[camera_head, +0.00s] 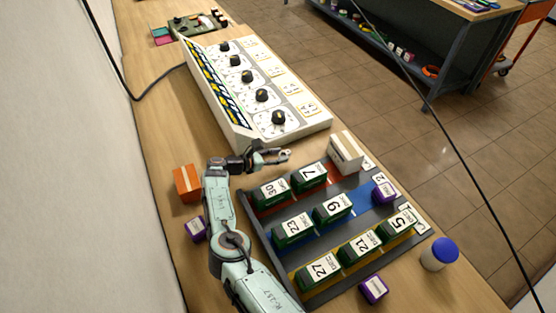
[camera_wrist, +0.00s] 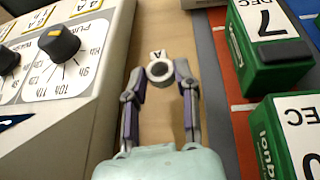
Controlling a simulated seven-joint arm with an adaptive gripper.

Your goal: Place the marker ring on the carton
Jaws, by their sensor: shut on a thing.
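My gripper (camera_head: 280,155) is between the control panel and the battery tray in the head view. In the wrist view my gripper (camera_wrist: 160,78) is shut on the marker ring (camera_wrist: 151,74), a small pale ring with a dark centre and a white tag lettered A. The ring is too small to make out clearly in the head view. A whitish carton with a tan strip (camera_head: 346,150) stands at the tray's far end, right of my gripper and apart from it. An orange box with a pale stripe (camera_head: 187,183) stands left of my arm.
Several green batteries (camera_head: 333,208) stand on the tray with coloured lanes (camera_head: 273,222). Purple blocks (camera_head: 373,289) lie around, and a blue-lidded jar (camera_head: 439,254) stands at the right. The control panel (camera_head: 262,95) with black knobs lies beyond. Bare wood runs between panel and tray.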

